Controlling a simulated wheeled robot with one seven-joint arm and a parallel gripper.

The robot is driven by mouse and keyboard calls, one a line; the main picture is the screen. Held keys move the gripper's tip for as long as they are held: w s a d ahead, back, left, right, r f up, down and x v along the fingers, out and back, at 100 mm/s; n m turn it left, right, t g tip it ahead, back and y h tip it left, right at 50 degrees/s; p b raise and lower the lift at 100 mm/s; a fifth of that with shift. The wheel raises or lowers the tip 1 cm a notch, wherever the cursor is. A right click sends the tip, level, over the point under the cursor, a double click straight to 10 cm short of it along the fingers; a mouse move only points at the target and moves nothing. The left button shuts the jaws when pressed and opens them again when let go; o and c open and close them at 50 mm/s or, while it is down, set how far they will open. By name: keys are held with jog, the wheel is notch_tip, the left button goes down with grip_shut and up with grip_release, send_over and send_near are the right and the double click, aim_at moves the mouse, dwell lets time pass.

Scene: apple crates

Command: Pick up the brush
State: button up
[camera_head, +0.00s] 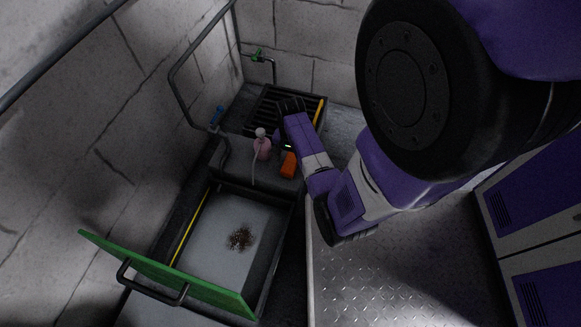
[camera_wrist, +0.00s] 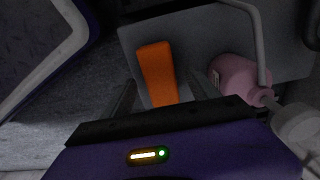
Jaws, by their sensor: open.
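An orange block-shaped object (camera_head: 288,165), which may be the brush, lies on the dark ledge beside the pink bottle. No bristles can be made out. In the wrist view the orange object (camera_wrist: 157,72) shows ahead, with its near end between the two dark fingers. My gripper (camera_wrist: 159,90) is open, and a gap shows between each finger and the object. In the head view my gripper (camera_head: 284,148) is over the ledge by the orange object, its fingers mostly hidden.
The pink bottle (camera_head: 262,148) with a pale pump and tube stands close left of my gripper; it also shows in the wrist view (camera_wrist: 232,76). A basin (camera_head: 222,215) with brown dirt and a raised green lid (camera_head: 165,272) is nearer.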

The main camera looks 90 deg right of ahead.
aim_at(291, 161)
notch_tip(291, 161, down, 2)
jog(key=shift+f+b, duration=0.2)
jog(key=shift+b, duration=0.25)
jog(key=shift+c, duration=0.4)
jog(key=c, duration=1.4)
jog(key=shift+r, duration=0.1)
notch_tip(291, 161, up, 20)
jog(key=p, duration=1)
